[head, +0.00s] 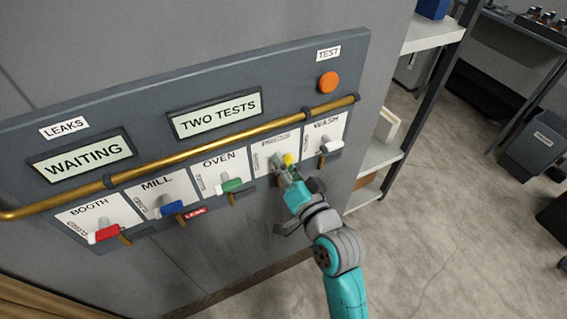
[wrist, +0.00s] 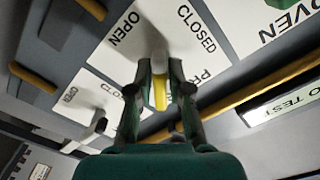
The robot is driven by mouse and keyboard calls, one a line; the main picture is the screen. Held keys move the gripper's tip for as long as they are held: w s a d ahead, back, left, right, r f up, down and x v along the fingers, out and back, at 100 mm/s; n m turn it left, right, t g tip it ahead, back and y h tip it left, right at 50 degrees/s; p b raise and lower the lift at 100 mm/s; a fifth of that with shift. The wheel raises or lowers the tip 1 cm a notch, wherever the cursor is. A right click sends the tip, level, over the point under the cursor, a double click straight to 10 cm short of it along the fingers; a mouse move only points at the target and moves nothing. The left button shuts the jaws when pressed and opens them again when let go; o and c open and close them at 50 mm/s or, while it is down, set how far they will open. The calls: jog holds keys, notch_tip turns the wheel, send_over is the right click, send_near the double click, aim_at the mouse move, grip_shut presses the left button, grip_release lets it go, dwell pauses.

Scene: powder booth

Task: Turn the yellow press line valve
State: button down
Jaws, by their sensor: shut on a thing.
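The yellow press line valve handle (head: 288,158) sits on the white PRESS plate, second from the right on the grey wall panel. My gripper (head: 284,172) reaches it from below right and hides part of the plate. In the wrist view, my gripper (wrist: 160,78) is shut on the yellow handle (wrist: 160,95), with one finger on each side of it. The handle lies roughly along the line of the fingers. The OPEN and CLOSED words show on the plate (wrist: 190,50) beyond the fingertips.
A brass pipe (head: 190,150) runs above the valves. The red booth handle (head: 103,233), blue mill handle (head: 172,208), green oven handle (head: 231,185) and pale wash handle (head: 331,146) share the panel. A red LEAK tag (head: 195,213) is by mill. Displays read WAITING (head: 88,159) and TWO TESTS (head: 218,114).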

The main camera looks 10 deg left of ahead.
jog(key=n, duration=0.4)
jog(key=shift+n, duration=2.2)
jog(key=c, duration=1.2)
grip_release()
jog(key=v, duration=1.2)
